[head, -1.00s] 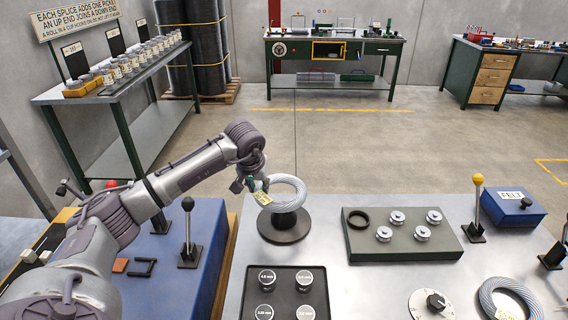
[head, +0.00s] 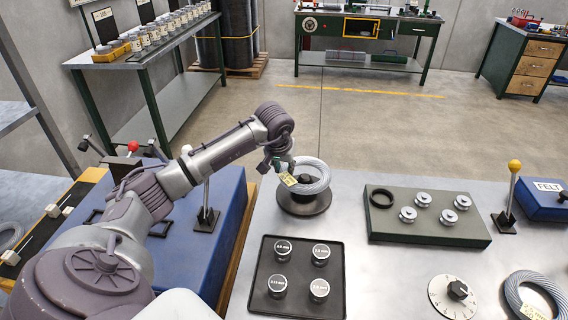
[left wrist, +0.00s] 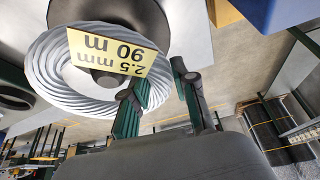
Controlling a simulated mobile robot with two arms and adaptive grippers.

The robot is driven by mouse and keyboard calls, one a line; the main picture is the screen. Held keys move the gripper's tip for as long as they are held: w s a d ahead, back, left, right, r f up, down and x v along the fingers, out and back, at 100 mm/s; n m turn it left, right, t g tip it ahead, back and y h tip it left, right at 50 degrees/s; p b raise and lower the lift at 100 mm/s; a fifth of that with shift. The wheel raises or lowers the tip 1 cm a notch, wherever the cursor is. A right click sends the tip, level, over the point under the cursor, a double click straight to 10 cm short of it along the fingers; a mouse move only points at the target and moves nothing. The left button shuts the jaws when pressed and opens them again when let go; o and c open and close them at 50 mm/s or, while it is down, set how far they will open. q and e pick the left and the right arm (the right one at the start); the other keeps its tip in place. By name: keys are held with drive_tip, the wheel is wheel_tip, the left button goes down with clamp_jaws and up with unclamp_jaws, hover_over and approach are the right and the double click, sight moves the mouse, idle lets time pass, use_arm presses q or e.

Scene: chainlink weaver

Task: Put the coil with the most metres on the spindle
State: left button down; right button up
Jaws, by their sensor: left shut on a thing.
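A grey wire coil (head: 319,174) is around the black spindle (head: 304,203), tilted a little, its far rim above the round base. Its yellow tag reads 2.5 mm, 90 m in the left wrist view (left wrist: 118,52). My left gripper (head: 279,165) is shut on the coil's left side. Its fingers show beside the coil in the left wrist view (left wrist: 160,85). A second coil (head: 512,291) with a tag lies at the bench's right front; its tag is unreadable. My right gripper is not in view.
A black tray (head: 258,262) with several labelled round weights is in front of the spindle. A green-grey block (head: 440,238) with silver rollers stands right. A dial (head: 455,295), a yellow-knobbed lever (head: 510,185) and a blue FELT box (head: 545,207) are further right.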

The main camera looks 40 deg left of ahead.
use_arm(q)
wheel_tip(320, 180, down, 4)
drive_tip(key=b, duration=0.2)
drive_tip(key=shift+b, duration=0.35)
drive_tip(key=shift+f, duration=0.3)
drive_tip(key=shift+f+b, duration=0.45)
drive_tip(key=shift+b, duration=0.15)
drive_tip(key=c, duration=0.8)
unclamp_jaws()
drive_tip(key=shift+d, duration=0.1)
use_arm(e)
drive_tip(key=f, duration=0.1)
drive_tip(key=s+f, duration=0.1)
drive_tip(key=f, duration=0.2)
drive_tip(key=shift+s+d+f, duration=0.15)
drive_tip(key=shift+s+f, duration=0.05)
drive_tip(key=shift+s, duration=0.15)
